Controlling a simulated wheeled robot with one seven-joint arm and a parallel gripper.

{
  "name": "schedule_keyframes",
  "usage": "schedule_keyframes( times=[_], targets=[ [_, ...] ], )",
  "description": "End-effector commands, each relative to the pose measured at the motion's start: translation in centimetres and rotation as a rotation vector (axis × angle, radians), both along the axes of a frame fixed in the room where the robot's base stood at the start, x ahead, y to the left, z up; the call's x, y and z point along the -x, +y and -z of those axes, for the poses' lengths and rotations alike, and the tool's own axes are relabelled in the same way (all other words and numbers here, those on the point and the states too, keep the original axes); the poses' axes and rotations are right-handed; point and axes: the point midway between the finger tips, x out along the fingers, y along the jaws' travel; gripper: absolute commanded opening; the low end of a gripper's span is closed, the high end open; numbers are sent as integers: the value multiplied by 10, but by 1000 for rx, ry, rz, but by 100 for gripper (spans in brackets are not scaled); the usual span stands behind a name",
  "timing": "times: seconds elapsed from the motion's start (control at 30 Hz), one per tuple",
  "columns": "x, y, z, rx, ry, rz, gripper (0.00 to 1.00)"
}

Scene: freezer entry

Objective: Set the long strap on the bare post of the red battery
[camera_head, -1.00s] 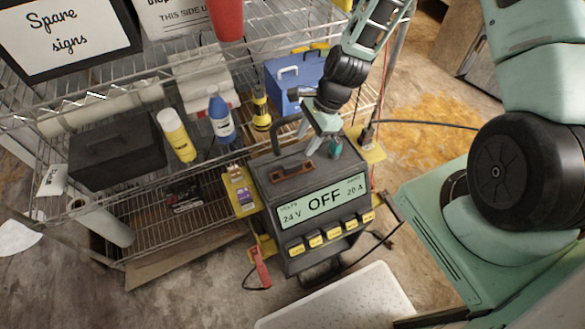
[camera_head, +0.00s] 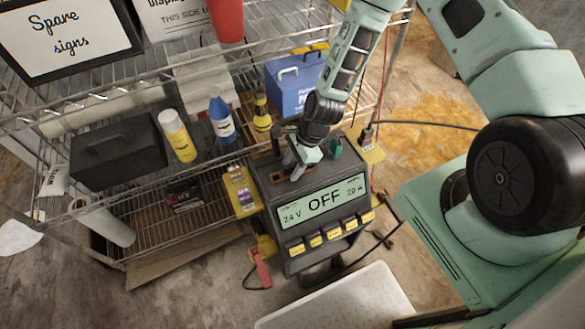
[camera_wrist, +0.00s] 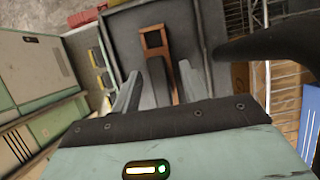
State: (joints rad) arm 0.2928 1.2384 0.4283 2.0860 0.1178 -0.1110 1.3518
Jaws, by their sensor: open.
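A flat copper-brown strap lies on top of the grey charger box (camera_head: 280,196). In the wrist view the strap (camera_wrist: 154,42) shows as an upright bar beyond and between my finger ends. My gripper (camera_head: 297,172) is low over the charger top, open, and hides most of the strap in the head view. In the wrist view my gripper (camera_wrist: 159,72) has its two fingers apart, one on each side of the strap's line. I cannot tell whether they touch it. I cannot make out a red battery or its bare post in these frames.
The charger display reads OFF. A wire shelf (camera_head: 150,268) with a black case (camera_head: 115,150), bottles and a blue box (camera_head: 292,85) stands behind and left. A red-handled clamp (camera_head: 262,268) hangs at the charger's front left. A black handle (camera_wrist: 265,45) rises close by on the right.

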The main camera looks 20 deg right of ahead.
Motion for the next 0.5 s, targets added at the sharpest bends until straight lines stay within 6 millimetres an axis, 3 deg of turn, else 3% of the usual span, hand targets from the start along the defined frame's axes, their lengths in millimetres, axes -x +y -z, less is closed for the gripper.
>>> schedule_keyframes(
  times=[0.1,0.23,0.5],
  targets=[
    [0,0,0,0,0,0,41],
    [0,0,0,0,0,0,5],
    [0,0,-1,0,0,-1,4]
  ],
)
